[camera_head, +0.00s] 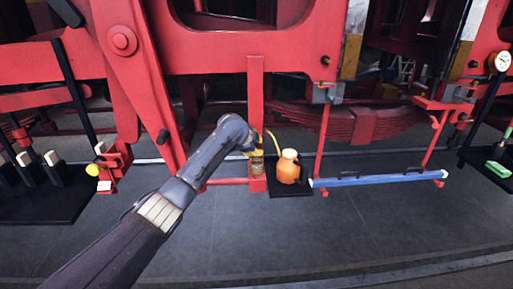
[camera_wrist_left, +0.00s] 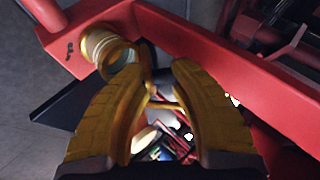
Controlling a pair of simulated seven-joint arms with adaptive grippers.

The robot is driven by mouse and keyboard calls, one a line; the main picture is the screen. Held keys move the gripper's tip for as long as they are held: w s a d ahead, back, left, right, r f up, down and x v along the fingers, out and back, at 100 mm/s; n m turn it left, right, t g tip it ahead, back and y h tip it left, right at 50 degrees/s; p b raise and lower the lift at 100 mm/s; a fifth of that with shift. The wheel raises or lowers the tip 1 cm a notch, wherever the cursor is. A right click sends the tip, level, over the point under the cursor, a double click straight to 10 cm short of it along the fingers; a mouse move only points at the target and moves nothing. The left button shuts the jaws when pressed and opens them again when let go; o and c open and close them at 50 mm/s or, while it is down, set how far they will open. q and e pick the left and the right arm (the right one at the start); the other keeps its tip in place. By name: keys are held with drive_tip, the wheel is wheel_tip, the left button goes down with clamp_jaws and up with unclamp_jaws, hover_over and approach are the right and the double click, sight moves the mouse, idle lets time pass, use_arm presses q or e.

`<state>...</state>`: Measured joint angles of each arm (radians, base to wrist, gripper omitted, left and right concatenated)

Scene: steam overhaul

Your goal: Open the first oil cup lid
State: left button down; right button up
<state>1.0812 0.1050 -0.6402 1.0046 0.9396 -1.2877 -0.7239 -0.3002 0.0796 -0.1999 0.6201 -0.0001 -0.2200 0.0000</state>
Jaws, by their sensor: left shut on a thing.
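The brass oil cup (camera_head: 257,168) stands on a red bracket low on the locomotive frame. In the left wrist view its ribbed body and round rim (camera_wrist_left: 108,50) show at the upper left. My left gripper (camera_head: 252,152) is at the top of the cup. In the left wrist view the yellow fingers of my left gripper (camera_wrist_left: 163,100) are around a small, thin brass piece (camera_wrist_left: 160,103) beside the cup's rim, which looks like the lid. The fingers partly hide it, and its exact angle is hard to tell. My right gripper is not in view.
An orange oil can (camera_head: 287,168) with a thin spout stands on a small black shelf (camera_head: 302,189), close right of the cup. A blue bar (camera_head: 375,179) hangs farther right. A black tray (camera_head: 60,203) is at the left. Red frame beams surround the cup; the floor in front is clear.

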use_arm(q)
drive_tip(key=shift+w, duration=0.1)
drive_tip(key=shift+w+a+r+g, duration=0.2)
drive_tip(key=shift+w+g, duration=0.4)
drive_tip(key=shift+g, duration=0.4)
drive_tip(key=shift+n, duration=0.3)
drive_tip(key=shift+g, duration=0.3)
drive_tip(key=c, duration=1.3)
unclamp_jaws()
drive_tip(key=shift+d, duration=0.1)
drive_tip(key=shift+o, duration=0.2)
drive_tip(key=v, duration=0.8)
